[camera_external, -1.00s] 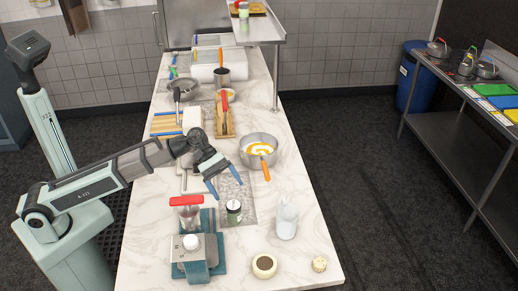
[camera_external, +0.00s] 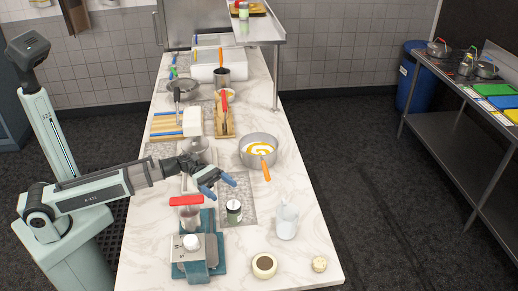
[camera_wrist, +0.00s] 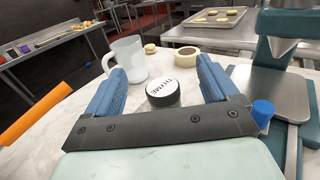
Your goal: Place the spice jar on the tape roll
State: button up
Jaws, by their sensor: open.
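The spice jar (camera_external: 233,211) stands upright on the counter, a small jar with a dark lid and green contents. In the wrist view its white-topped lid reading THYME (camera_wrist: 163,88) sits between my fingers, beyond the gripper's base. My gripper (camera_external: 226,186) is open, with blue fingers, just behind and above the jar in the external view; it also shows in the wrist view (camera_wrist: 160,85). I cannot tell whether the fingers reach around the jar. The tape roll (camera_external: 264,266) lies flat near the counter's front edge, cream with a dark centre; it also shows in the wrist view (camera_wrist: 186,58).
A teal scale-like appliance (camera_external: 197,254) stands left of the tape roll. A clear pitcher (camera_external: 287,220) stands right of the jar. A pan with an orange handle (camera_external: 259,150) is behind. A small round item (camera_external: 319,264) lies right of the tape roll. Counter between pitcher and tape roll is clear.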

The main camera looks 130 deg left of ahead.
send_near(239, 210)
jog(key=shift+w+d+r, duration=0.25)
jog(key=shift+w+d, duration=0.15)
jog(key=shift+w, duration=0.3)
jog(key=shift+w+f, duration=0.2)
jog(key=shift+f, duration=0.2)
jog(key=shift+w+d+r, duration=0.1)
jog(key=shift+w, duration=1.7)
jog(key=shift+w+d+r, duration=0.1)
jog(key=shift+w, duration=1.7)
jog(key=c, duration=1.2)
